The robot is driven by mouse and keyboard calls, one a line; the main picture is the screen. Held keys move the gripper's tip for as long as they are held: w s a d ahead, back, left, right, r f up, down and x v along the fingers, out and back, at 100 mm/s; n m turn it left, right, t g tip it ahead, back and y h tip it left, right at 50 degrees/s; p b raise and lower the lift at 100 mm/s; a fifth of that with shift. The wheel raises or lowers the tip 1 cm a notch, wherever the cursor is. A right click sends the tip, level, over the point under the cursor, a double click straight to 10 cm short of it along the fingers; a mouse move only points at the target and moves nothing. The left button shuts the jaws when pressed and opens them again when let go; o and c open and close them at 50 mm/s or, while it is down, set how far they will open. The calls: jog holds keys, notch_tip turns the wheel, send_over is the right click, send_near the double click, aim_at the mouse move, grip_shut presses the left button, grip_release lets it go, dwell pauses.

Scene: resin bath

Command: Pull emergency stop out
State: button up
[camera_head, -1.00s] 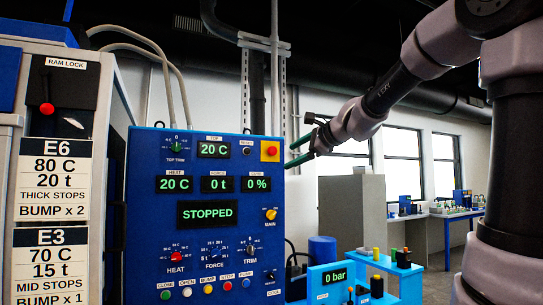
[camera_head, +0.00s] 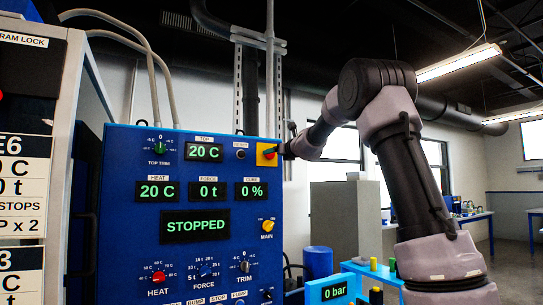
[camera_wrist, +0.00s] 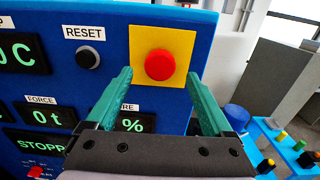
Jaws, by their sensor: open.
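The emergency stop is a red mushroom button (camera_wrist: 160,64) on a yellow square plate (camera_wrist: 143,36), at the top right corner of the blue control panel (camera_head: 120,215). In the head view the yellow plate shows at the panel's upper right (camera_head: 262,148), with my arm's end right beside it. My gripper (camera_wrist: 160,86) is open and empty in the wrist view. Its two green fingers point at the button, one toward each side and a little below it. No finger visibly touches the button. The gap in depth is hard to tell.
A black RESET button (camera_wrist: 87,57) sits left of the yellow plate. The panel display reads STOPPED (camera_head: 195,226). A blue unit reading 0 bar (camera_head: 334,291) and a grey cabinet (camera_head: 345,220) stand to the right. Open space lies right of the panel edge.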

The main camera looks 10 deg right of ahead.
jog(key=x, duration=0.3)
jog(key=shift+w+a, duration=0.15)
jog(key=shift+w, duration=0.2)
grip_shut()
